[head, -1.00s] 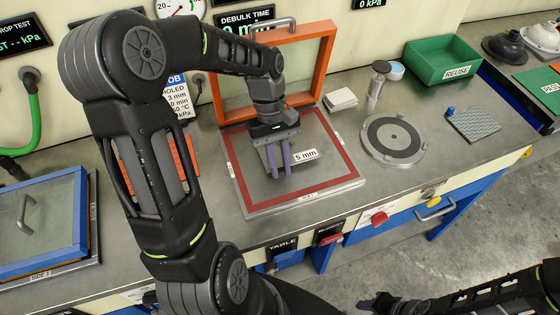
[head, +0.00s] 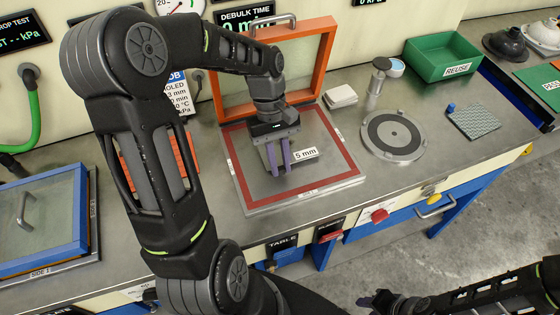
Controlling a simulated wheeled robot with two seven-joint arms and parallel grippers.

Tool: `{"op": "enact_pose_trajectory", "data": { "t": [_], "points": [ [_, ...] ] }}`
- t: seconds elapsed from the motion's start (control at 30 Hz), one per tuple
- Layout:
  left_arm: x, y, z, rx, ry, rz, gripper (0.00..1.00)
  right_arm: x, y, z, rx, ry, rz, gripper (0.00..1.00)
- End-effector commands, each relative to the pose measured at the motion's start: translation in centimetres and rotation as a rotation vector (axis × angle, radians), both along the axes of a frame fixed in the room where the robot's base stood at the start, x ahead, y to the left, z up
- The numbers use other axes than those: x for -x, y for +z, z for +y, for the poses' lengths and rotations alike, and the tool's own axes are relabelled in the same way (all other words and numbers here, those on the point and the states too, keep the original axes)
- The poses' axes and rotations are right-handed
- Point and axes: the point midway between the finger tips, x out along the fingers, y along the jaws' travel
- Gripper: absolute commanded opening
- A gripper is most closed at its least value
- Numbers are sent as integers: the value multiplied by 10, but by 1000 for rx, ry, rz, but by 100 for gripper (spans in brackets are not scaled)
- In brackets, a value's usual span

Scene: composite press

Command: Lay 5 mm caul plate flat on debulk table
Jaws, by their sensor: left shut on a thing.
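The debulk table (head: 243,187) is a flat grey surface with a red border, lying on the bench below its raised orange-framed lid (head: 326,62). The caul plate (head: 304,154) shows by its white "5 mm" label inside the red border. Its grey face blends with the table, so its edges are hard to make out, and I cannot tell whether it rests fully flat. My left gripper (head: 279,170) points down over it, purple fingers shut on the plate just left of the label. My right gripper (head: 382,302) is low at the bottom edge, partly cut off; its opening is unclear.
A round grey disc fixture (head: 394,136), a stack of white pads (head: 341,98) and a small metal-topped post (head: 378,76) stand right of the table. A green REUSE bin (head: 443,58) is behind. A blue-framed glass lid (head: 40,223) lies at left.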

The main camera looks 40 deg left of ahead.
Motion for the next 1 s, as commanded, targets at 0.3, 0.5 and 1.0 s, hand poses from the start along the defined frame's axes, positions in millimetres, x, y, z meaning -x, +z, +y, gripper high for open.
{"op": "enact_pose_trajectory", "data": {
  "t": [0.3, 0.5, 1.0],
  "points": [
    [0, -3, 0, 0, 0, 0, 0, 0, -2, 0, 0, 0, 0, 36],
    [0, -8, 0, 0, 0, 0, 0, 0, -5, 0, 0, 0, 0, 36],
    [0, -10, 0, 0, 0, 0, 0, 0, -5, 0, 0, 0, 0, 36]
  ]
}}
